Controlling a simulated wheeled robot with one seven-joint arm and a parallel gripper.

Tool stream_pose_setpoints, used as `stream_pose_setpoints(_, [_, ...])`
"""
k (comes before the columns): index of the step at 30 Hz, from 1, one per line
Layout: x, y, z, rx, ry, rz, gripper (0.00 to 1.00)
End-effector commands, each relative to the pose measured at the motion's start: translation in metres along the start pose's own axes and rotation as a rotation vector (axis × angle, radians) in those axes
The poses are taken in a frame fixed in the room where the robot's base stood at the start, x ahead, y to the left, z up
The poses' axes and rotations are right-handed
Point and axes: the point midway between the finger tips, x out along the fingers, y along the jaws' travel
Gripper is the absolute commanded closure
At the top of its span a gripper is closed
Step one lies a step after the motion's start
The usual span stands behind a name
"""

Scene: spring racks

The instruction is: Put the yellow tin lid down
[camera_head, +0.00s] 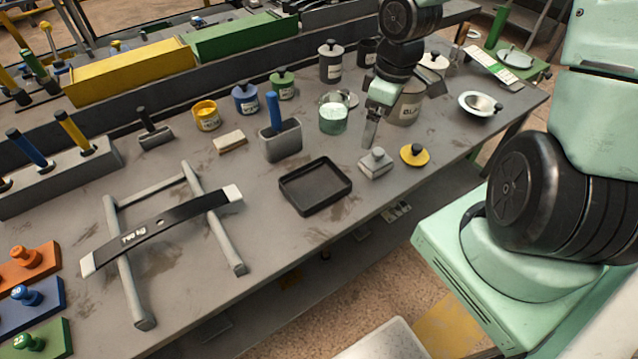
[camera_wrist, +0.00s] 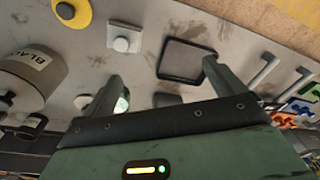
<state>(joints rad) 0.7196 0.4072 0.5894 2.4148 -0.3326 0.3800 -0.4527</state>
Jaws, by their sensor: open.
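The yellow tin lid (camera_head: 414,154), a round disc with a dark knob, lies on the grey bench near its front edge. It also shows at the top left of the wrist view (camera_wrist: 72,13), partly cut off. My gripper (camera_head: 371,137) is above the bench, to the left of the lid and apart from it. In the wrist view the two fingers (camera_wrist: 161,80) are spread with nothing between them. The yellow tin (camera_head: 207,117) stands further back at left, its top uncovered and yellow inside.
A grey block with a knob (camera_head: 376,163) sits just left of the lid, and a black tray (camera_head: 315,187) further left. A large grey tin (camera_head: 405,106) stands behind my gripper. Bare bench lies between the lid and bowl.

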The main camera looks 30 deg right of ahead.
Motion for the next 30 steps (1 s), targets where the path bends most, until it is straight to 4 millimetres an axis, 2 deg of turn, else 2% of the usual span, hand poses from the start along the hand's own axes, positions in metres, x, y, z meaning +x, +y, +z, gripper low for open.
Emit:
stream_pose_setpoints(1, [-0.007, -0.021, -0.012, -0.024, -0.018, 0.011, 0.05])
stream_pose_setpoints(3, [-0.015, -0.049, -0.022, -0.033, -0.039, 0.02, 0.05])
stream_pose_setpoints(9, [-0.039, -0.132, -0.037, -0.056, -0.068, 0.043, 0.05])
stream_pose_setpoints(15, [-0.063, -0.214, -0.03, -0.075, -0.065, 0.044, 0.05])
stream_pose_setpoints(18, [-0.072, -0.245, -0.021, -0.08, -0.061, 0.034, 0.05])
stream_pose_setpoints(21, [-0.078, -0.267, -0.012, -0.084, -0.057, 0.022, 0.05])
stream_pose_setpoints(24, [-0.082, -0.279, -0.006, -0.085, -0.056, 0.014, 0.05])
stream_pose_setpoints(30, [-0.083, -0.284, -0.003, -0.083, -0.057, 0.009, 0.05])
